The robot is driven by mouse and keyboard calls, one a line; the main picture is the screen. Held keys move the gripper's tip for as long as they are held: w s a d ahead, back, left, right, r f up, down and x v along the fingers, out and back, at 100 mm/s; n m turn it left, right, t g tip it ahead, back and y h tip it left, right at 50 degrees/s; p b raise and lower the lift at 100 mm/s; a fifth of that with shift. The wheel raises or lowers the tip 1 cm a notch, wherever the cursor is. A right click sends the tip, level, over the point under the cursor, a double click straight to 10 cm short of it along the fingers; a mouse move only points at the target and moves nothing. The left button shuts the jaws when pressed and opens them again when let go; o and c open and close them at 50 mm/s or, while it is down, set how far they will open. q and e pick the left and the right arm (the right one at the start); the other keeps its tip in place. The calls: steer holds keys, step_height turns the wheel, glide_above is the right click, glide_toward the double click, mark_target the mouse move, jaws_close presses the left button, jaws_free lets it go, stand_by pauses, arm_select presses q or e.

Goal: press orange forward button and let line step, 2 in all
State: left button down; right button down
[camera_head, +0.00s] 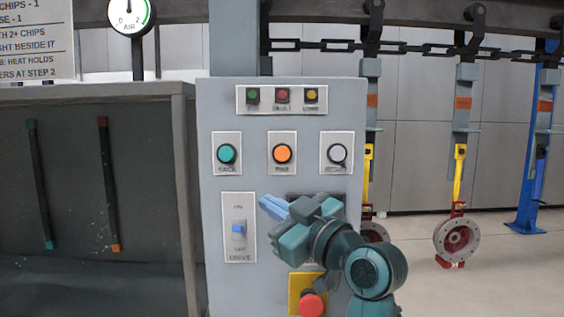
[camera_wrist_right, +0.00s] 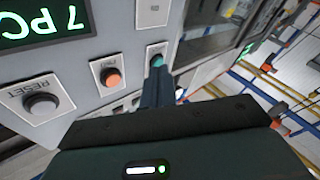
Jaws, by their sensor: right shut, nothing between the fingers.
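The orange forward button (camera_head: 282,153) sits in the middle of the button row on the grey control panel (camera_head: 280,95), between the teal back button (camera_head: 227,154) and the white reset button (camera_head: 338,154). My right gripper (camera_head: 268,205) is shut and empty, below the orange button and apart from it in the head view. In the right wrist view the shut fingers (camera_wrist_right: 157,85) line up below the teal button (camera_wrist_right: 156,60), with the orange button (camera_wrist_right: 112,77) to their left. My left gripper is not in view.
A drive switch (camera_head: 239,230) and a red stop button (camera_head: 312,305) are lower on the panel.

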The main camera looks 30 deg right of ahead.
mark_target(282, 154)
steer(key=s+r+n+t+y, duration=0.1)
steer(key=s+r, duration=0.3)
steer(key=r, duration=0.2)
steer(key=shift+d+r+n, duration=0.3)
steer(key=shift+w, duration=0.15)
steer(key=shift+w+d+b, duration=0.15)
steer(key=shift+w+d, duration=0.6)
steer(key=shift+w, duration=0.45)
steer(key=shift+w+d+b, duration=0.15)
steer(key=shift+w+d, duration=0.65)
steer(key=shift+w, duration=0.45)
steer(key=shift+w+d+b, duration=0.15)
steer(key=shift+w+d, duration=0.6)
steer(key=shift+w, duration=0.45)
steer(key=shift+w+d, duration=0.25)
steer(key=shift+w, duration=0.15)
